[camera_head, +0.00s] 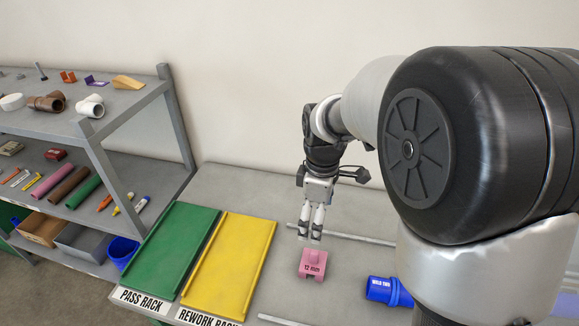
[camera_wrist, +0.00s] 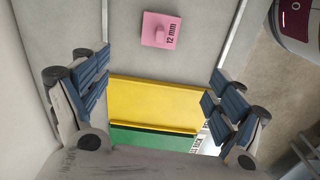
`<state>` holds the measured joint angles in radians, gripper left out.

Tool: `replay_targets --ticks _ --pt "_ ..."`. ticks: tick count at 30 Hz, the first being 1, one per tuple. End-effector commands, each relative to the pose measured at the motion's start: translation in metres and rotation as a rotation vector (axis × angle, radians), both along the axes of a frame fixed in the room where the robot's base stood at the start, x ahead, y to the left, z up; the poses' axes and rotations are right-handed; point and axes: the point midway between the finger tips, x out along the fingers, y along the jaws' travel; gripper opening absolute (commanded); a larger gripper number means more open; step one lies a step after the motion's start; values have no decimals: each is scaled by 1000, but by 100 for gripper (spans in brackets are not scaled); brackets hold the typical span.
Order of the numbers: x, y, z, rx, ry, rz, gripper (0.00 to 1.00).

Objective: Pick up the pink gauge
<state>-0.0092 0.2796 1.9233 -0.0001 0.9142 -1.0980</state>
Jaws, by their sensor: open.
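The pink gauge (camera_head: 312,264) is a small block with a "12 mm" label. It lies on the grey cart top, right of the yellow rack. In the wrist view the pink gauge (camera_wrist: 160,30) is near the top middle, with a raised knob on it. My gripper (camera_head: 311,236) points down just above and behind the gauge in the head view. In the wrist view its padded fingers (camera_wrist: 155,88) are spread wide, with nothing between them. The gauge lies beyond the fingertips, apart from them.
A yellow rework rack (camera_head: 229,268) and a green pass rack (camera_head: 172,248) lie to the left. A blue fitting labelled "WELD TWN" (camera_head: 386,291) is to the right. A metal rail (camera_head: 345,234) runs behind the gauge. Shelves (camera_head: 120,105) with pipes and fittings stand at far left.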

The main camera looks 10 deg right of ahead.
Motion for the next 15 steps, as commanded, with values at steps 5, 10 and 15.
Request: replay_targets --ticks 5,10,15 --pt "10 0 -14 -1 26 68 88" --pt "9 0 -46 -1 31 74 88" --pt "9 0 -84 0 30 73 88"
